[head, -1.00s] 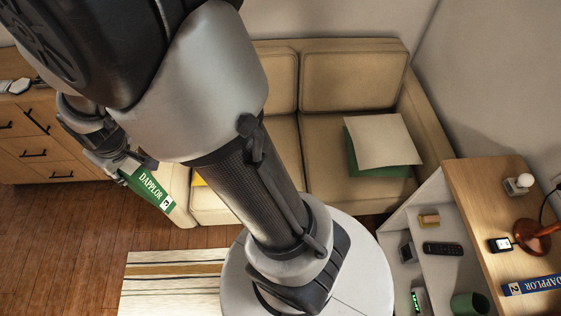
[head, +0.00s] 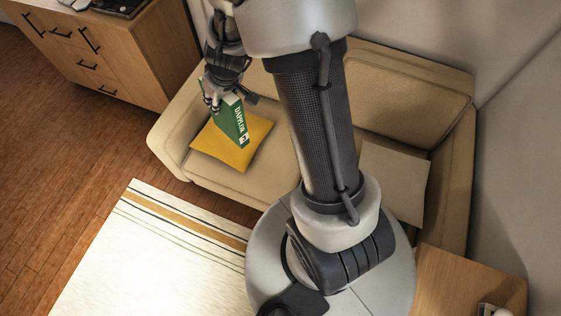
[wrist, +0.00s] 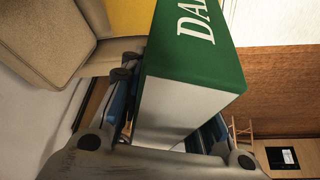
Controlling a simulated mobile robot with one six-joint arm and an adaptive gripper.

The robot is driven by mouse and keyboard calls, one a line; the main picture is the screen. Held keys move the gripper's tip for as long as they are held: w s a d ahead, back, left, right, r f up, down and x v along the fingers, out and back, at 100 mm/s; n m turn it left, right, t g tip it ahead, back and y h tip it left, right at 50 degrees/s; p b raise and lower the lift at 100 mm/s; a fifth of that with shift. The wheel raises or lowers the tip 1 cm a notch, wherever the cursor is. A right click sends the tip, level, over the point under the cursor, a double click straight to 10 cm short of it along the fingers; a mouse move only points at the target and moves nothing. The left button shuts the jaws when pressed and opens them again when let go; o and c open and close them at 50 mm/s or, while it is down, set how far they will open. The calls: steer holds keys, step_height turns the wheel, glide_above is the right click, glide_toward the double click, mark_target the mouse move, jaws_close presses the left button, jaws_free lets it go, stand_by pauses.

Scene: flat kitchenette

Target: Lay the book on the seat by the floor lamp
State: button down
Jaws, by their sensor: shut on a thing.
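My gripper (head: 230,97) is shut on the green book (head: 233,124), which has white lettering on its cover or spine. In the head view the book hangs tilted in front of the sofa (head: 285,165), overlapping a yellow cushion (head: 212,146) on the seat's left end. I cannot tell how far above the cushion it is. In the wrist view the book (wrist: 195,60) sits between my fingers (wrist: 165,125), its pale page side facing the camera. No floor lamp shows in either view now.
A pale cushion (head: 395,180) lies at the sofa's right, partly behind my arm. A wooden drawer cabinet (head: 120,60) stands left of the sofa. A striped rug (head: 150,250) lies in front. A wooden tabletop (head: 455,285) is at lower right.

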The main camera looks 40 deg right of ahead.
steer(key=s+d+f+n+y+p, duration=0.1)
steer(key=d+f+n, duration=0.1)
steer(key=d+f, duration=0.75)
steer(key=d+f+n+y+p, duration=0.1)
steer(key=d+f+n, duration=0.1)
steer(key=d+f, duration=0.75)
step_height(320, 180, down, 23)
steer(key=a+b, duration=0.2)
steer(key=b, duration=0.3)
steer(key=shift+n+g, duration=0.3)
steer(key=shift+f, duration=0.15)
steer(key=c, duration=1.2)
jaws_free()
steer(key=shift+s, duration=0.1)
